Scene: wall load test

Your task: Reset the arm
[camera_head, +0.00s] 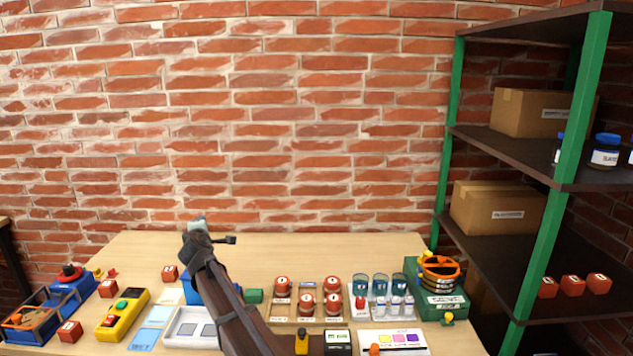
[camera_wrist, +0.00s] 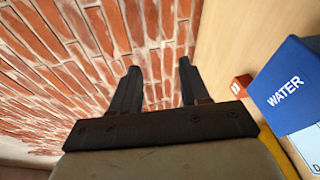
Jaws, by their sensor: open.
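My arm (camera_head: 232,310) reaches up from the table's front edge in the head view, with my gripper (camera_head: 232,240) raised above the left middle of the table. In the wrist view my gripper (camera_wrist: 158,82) has its two dark fingers spread apart, with only the brick wall behind them. Nothing is between the fingers. A blue box marked WATER (camera_wrist: 288,88) and a red cube (camera_wrist: 241,87) show to the right of the fingers in the wrist view, apart from them. In the head view the blue box (camera_head: 191,291) is partly hidden behind my arm.
The wooden table (camera_head: 330,248) is bare along its back. A yellow button box (camera_head: 122,314) and a white tray (camera_head: 185,328) stand left of my arm. Red jars (camera_head: 332,283), blue cups (camera_head: 380,283) and a green box (camera_head: 440,300) stand right. A shelf (camera_head: 520,160) rises at the right.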

